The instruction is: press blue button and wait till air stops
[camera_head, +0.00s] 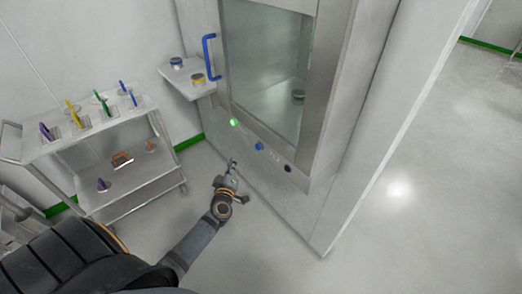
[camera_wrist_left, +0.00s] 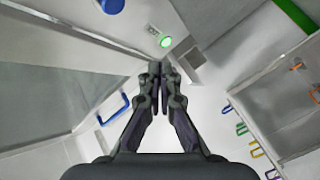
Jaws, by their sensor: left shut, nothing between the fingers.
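The blue button (camera_head: 259,146) is on the metal front panel below the glass window of the pass-through cabinet (camera_head: 330,185). A lit green light (camera_head: 233,122) is to its left and a dark button (camera_head: 288,168) to its right. My left gripper (camera_head: 234,163) is shut and empty, below and to the left of the blue button and apart from it. In the left wrist view the shut fingertips (camera_wrist_left: 160,66) point toward the panel, with the green light (camera_wrist_left: 166,42) just beyond them and the blue button (camera_wrist_left: 112,5) at the top edge. My right gripper is not in view.
A blue door handle (camera_head: 211,57) stands out left of the window. A metal cart (camera_head: 90,150) with several colored-handled tools stands at the left. A round container (camera_head: 298,96) shows behind the glass. The floor at right is clear.

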